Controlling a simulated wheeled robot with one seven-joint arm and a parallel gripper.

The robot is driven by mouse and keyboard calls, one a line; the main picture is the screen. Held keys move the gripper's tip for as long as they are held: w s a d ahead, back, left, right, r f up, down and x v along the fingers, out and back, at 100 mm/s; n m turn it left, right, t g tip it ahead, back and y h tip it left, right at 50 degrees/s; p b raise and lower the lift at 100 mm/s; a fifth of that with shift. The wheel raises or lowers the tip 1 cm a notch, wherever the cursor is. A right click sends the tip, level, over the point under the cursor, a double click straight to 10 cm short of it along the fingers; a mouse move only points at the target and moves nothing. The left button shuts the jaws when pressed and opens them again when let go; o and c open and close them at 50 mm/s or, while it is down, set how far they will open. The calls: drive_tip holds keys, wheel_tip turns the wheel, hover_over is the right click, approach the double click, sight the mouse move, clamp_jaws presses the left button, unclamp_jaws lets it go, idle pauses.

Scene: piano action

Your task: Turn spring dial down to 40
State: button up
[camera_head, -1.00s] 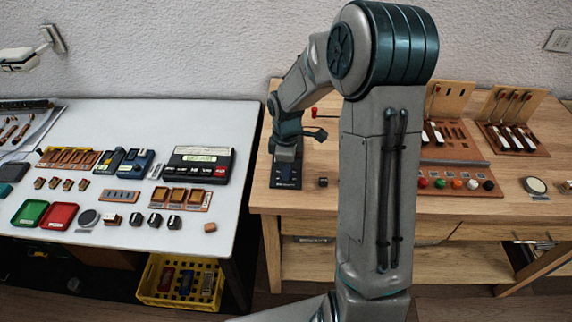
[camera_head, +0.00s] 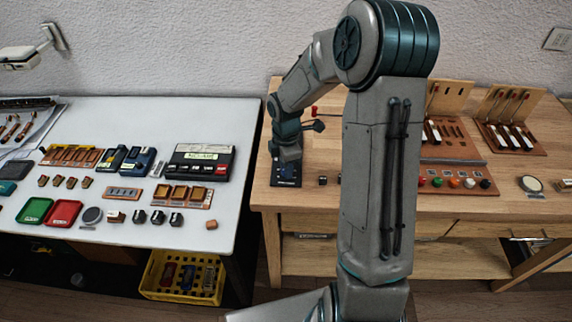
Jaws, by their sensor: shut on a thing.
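My gripper (camera_head: 287,154) points down over a dark panel (camera_head: 286,181) at the left end of the wooden bench. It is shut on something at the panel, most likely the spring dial. The dial itself is hidden under the gripper, and its marks and setting cannot be read. Small pale lettering shows on the panel's front part, too small to read.
A small dark block (camera_head: 322,181) lies right of the panel. A red-topped thing (camera_head: 313,111) stands behind my wrist. The white table (camera_head: 60,257) at left carries trays and devices. A yellow crate (camera_head: 160,291) sits below. Boards with keys (camera_head: 505,136) stand at right.

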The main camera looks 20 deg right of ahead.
drive_tip(key=shift+r, duration=0.1)
drive_tip(key=o, duration=1)
wheel_tip(320, 180, up, 14)
drive_tip(key=shift+w, duration=0.15)
